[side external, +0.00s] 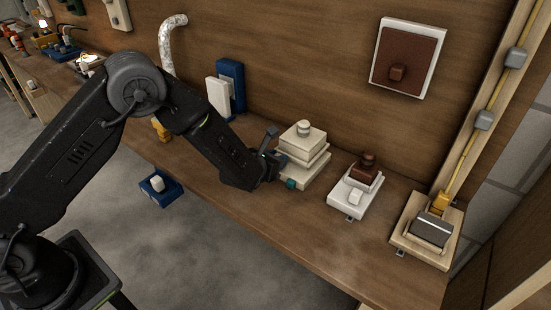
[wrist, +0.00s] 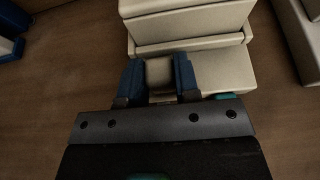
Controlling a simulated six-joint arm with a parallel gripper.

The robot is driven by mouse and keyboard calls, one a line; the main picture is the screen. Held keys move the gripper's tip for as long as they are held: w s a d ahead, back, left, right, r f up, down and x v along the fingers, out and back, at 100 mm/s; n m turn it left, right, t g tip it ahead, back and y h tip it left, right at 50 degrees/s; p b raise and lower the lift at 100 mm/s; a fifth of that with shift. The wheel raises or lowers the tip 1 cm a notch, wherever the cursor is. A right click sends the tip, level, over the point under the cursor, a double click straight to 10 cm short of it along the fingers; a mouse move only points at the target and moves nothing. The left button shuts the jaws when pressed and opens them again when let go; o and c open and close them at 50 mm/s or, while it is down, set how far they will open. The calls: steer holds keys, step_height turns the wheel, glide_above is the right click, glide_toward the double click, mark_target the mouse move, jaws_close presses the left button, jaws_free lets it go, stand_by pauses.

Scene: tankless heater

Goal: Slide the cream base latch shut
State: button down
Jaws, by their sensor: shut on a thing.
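A cream stepped unit (side external: 303,139) with a round knob on top stands on the wooden bench; its cream base also shows in the wrist view (wrist: 222,70). My gripper (side external: 279,160) is at the left side of this base. In the wrist view, the blue fingers of my gripper (wrist: 159,76) are shut on a small cream block, the base latch (wrist: 159,71), one finger on each side. The latch lies against the base's front part, left of the wider cream block. In the side view my gripper hides the latch.
A small teal piece (side external: 291,183) sits at the base's front corner. A white unit (side external: 354,195) with a brown top stands to the right, then a tan unit (side external: 427,232) with a grey lid. Blue and white blocks (side external: 229,85) stand against the back wall. The bench front is clear.

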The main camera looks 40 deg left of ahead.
mark_target(286, 172)
steer(key=shift+d, duration=1.75)
steer(key=c, duration=0.8)
jaws_free()
steer(key=shift+c, duration=0.2)
steer(key=v, duration=1.4)
steer(key=shift+w+r, duration=0.1)
